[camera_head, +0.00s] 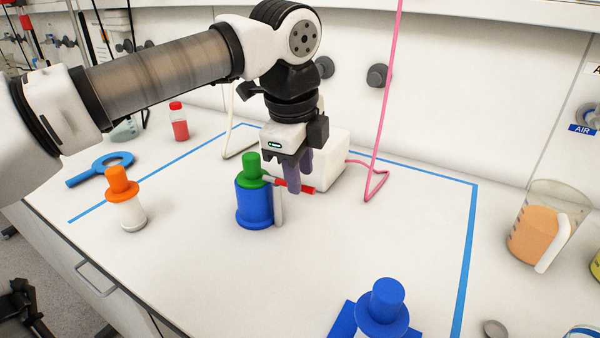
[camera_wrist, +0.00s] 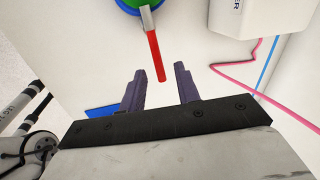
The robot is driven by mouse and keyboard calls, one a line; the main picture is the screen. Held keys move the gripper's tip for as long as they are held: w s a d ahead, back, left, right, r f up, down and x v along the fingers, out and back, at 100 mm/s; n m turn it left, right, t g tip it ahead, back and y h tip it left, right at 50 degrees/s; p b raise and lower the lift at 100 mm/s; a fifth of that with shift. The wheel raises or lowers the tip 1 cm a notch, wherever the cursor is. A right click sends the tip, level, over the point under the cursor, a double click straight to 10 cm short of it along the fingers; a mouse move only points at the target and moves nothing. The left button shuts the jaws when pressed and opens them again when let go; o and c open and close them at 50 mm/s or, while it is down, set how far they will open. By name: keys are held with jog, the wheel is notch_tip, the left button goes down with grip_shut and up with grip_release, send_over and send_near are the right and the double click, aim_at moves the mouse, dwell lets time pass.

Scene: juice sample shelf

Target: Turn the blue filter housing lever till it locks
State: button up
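The blue filter housing (camera_head: 255,205) stands upright on the bench, with a green top (camera_head: 251,170). Its lever has a grey shaft and a red grip (camera_head: 301,187), pointing right in the head view. In the wrist view the red grip (camera_wrist: 155,58) points down towards my gripper, with the green and blue housing at the top edge. My gripper (camera_wrist: 160,70) is open, its purple fingers apart on either side of the grip's end in the picture. No contact shows. In the head view my gripper (camera_head: 296,175) hangs over the lever, right of the housing.
A white box (camera_head: 328,165) stands close behind my gripper, with a pink cord (camera_head: 374,185) beside it. A beaker of orange liquid (camera_head: 533,230) stands right.

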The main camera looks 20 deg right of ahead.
notch_tip(320, 180, up, 12)
jog(key=s+a+p, duration=0.1)
jog(key=s, duration=0.1)
jog(key=shift+a+r, duration=0.15)
jog(key=shift+a, duration=0.1)
